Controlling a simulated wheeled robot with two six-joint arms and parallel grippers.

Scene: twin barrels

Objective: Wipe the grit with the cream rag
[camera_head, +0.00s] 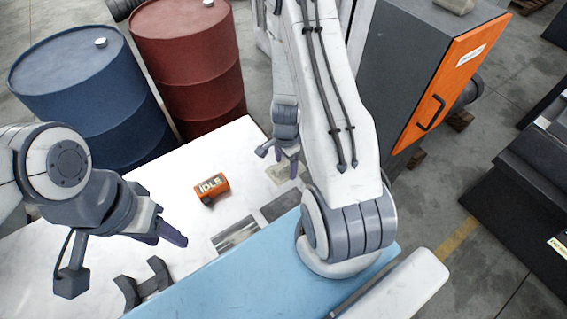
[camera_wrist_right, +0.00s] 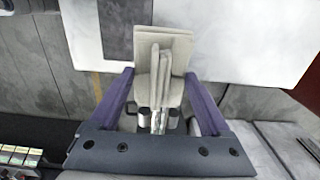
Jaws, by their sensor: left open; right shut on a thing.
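The cream rag (camera_wrist_right: 166,62) shows in the right wrist view as folded, upright layers between the fingers of my right gripper (camera_wrist_right: 158,85). My right gripper (camera_head: 289,162) is shut on it, over the right end of the white tabletop (camera_head: 165,212). In the head view a pale patch (camera_head: 277,172) lies beside that gripper; I cannot tell whether it is rag or something flat on the table. My left gripper (camera_head: 165,236) is open and empty above the left part of the tabletop. I cannot make out the grit clearly in either view.
An orange "IDLE" block (camera_head: 212,187) stands mid-table. A dark grey flat panel (camera_head: 281,205), a metallic plate (camera_head: 235,234) and a dark bracket (camera_head: 145,284) are near the blue front strip (camera_head: 265,280). Blue (camera_head: 88,90) and red (camera_head: 190,60) barrels stand behind.

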